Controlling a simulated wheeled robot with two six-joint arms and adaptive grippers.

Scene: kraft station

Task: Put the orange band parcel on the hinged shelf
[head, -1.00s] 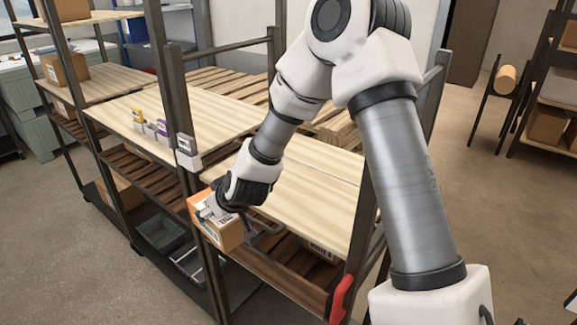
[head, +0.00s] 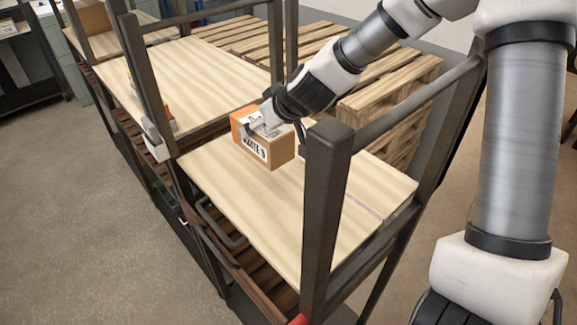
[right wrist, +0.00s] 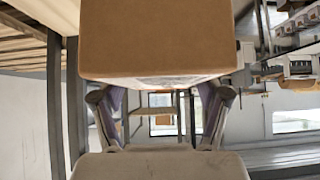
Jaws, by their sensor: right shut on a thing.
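The orange band parcel (head: 264,139) is a small brown box with an orange end and a printed label. My right gripper (head: 262,120) is shut on it and holds it over the rear left part of the hinged shelf (head: 300,220). I cannot tell for sure whether its underside touches the board. The shelf is a pale wooden board, lying flat, with a dark handle (head: 222,224) at its front left edge. In the right wrist view the parcel (right wrist: 160,40) fills the upper middle, between the two fingers. My left gripper is out of view.
A dark post (head: 325,215) with a rail stands at the shelf's right side. Another post (head: 150,85) stands at the left. Wooden pallets (head: 395,95) lie behind. A neighbouring shelf (head: 205,75) adjoins at the left.

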